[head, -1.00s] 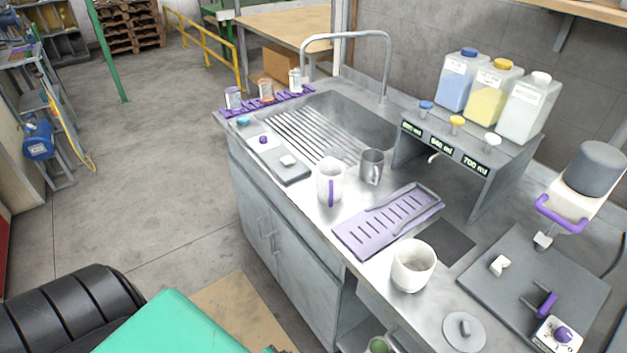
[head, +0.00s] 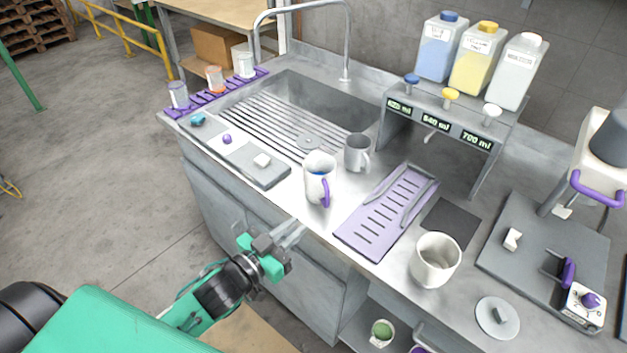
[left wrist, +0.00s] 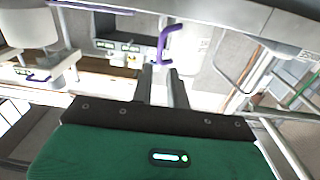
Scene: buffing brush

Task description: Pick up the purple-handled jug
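The purple-handled jug (head: 316,182) is white and stands upright on the steel counter, in front of a plain grey mug. Its purple handle (head: 326,193) faces the counter's front edge, and a little blue shows inside its rim. My left gripper (head: 297,232) is in front of the counter edge, below and left of the jug and apart from it. In the left wrist view its two fingers (left wrist: 162,76) are parted with nothing between them, and the purple handle (left wrist: 166,44) shows just beyond their tips. My right gripper is not in view.
The grey mug (head: 357,153) stands close behind the jug. A purple slotted tray (head: 372,232) lies to its right, with a white pot (head: 435,260) beyond. A grey board (head: 256,166) and the sink (head: 318,108) are to the left.

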